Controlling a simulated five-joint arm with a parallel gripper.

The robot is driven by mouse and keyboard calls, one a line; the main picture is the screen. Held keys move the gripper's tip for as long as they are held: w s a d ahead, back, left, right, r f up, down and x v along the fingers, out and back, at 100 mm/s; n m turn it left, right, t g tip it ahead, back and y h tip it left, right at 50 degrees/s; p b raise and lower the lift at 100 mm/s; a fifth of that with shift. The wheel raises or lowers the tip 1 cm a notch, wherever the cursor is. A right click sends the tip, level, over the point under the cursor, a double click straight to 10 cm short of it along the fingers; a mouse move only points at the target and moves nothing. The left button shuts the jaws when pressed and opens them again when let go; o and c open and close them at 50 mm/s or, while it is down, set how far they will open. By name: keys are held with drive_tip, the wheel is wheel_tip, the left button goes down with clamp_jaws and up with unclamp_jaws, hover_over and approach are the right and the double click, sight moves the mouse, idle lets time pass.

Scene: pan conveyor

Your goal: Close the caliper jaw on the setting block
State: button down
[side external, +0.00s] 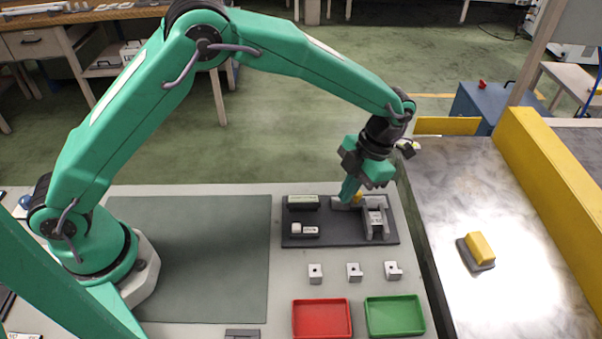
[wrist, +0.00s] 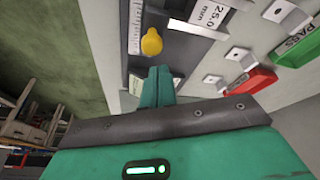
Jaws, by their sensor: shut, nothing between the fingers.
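My gripper (side external: 349,196) reaches down over the back of the dark board (side external: 340,239), its green fingers shut and empty. The fingers also show in the wrist view (wrist: 160,74). The yellow knob (side external: 358,198) of the caliper is just right of the fingertips; in the wrist view the knob (wrist: 151,42) lies just beyond them, with a small gap. The caliper's scale (wrist: 136,20) runs beside it. A pale block (wrist: 208,12) marked 25.0 mm, seemingly the setting block, is partly cut off by the frame. Whether the jaw touches it is unclear.
Three small grey parts (side external: 353,271) stand in a row before the board. A red tray (side external: 321,319) and a green tray (side external: 395,316) are in front. A conveyor (side external: 480,210) on the right carries a yellow-topped piece (side external: 480,248). The green mat (side external: 205,258) is clear.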

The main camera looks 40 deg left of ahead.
sight(350, 205)
drive_tip(key=shift+s+a+r, duration=0.15)
drive_tip(key=shift+s+a, duration=0.05)
drive_tip(key=shift+s, duration=0.35)
drive_tip(key=shift+s+a+r, duration=0.1)
drive_tip(key=shift+s+a, duration=0.05)
drive_tip(key=shift+s, duration=0.4)
drive_tip(key=v, duration=0.9)
drive_tip(key=shift+w+a+r, duration=0.2)
drive_tip(key=shift+w+r, duration=0.05)
drive_tip(key=shift+r, duration=0.1)
drive_tip(key=s+a+r+n+t+h, duration=0.15)
drive_tip(key=s+a+r+n, duration=0.25)
drive_tip(key=a+r+n, duration=0.45)
drive_tip(key=s+a+r+n+t+h, duration=0.1)
drive_tip(key=s+a+r+n+t, duration=0.35)
drive_tip(key=n, duration=0.65)
drive_tip(key=s+a+f+n+t, duration=0.1)
drive_tip(key=s+a+n, duration=0.3)
drive_tip(key=n, duration=0.6)
drive_tip(key=s+a+f+n+t, duration=0.2)
drive_tip(key=s+a+n, duration=0.3)
drive_tip(key=s+n, duration=0.4)
drive_tip(key=shift+a+n+y, duration=0.35)
drive_tip(key=shift+n, duration=0.2)
